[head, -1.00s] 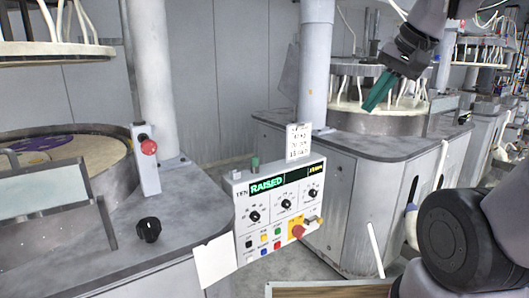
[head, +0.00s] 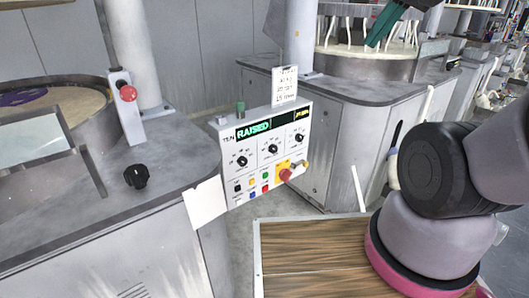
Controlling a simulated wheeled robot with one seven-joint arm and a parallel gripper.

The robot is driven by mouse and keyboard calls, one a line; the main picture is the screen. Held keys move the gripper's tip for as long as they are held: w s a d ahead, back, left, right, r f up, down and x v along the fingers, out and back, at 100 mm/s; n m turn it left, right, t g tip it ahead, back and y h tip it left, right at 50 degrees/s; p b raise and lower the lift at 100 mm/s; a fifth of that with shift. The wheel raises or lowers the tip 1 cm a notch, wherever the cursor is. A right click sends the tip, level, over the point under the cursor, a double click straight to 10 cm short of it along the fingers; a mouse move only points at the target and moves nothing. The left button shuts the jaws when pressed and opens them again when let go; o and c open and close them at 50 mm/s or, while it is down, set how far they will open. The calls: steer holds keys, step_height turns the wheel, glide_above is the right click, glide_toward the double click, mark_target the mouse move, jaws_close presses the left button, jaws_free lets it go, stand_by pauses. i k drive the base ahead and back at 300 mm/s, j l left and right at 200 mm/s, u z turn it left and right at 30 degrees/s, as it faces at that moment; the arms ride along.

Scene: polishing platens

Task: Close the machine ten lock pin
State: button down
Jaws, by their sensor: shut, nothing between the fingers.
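My teal gripper (head: 384,26) is at the top edge of the head view, with its fingers together and nothing seen between them. It is in front of the rear polishing machine, well to the right of and above the control panel. The control panel (head: 222,158) shows a green RAISED display (head: 252,131), knobs, coloured buttons and a red stop button (head: 285,175) on yellow. A grey post with a red knob (head: 128,93) stands on the left machine. I cannot tell which part is the lock pin, nor which machine is ten.
The left machine's grey top (head: 75,215) carries a black knob (head: 136,176) and a clear guard (head: 30,142). A white card (head: 285,86) stands above the panel. The rear machine (head: 335,140) stands behind it. A strip of floor (head: 240,222) separates the machines.

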mark_target(128, 94)
steer(key=u, duration=1.35)
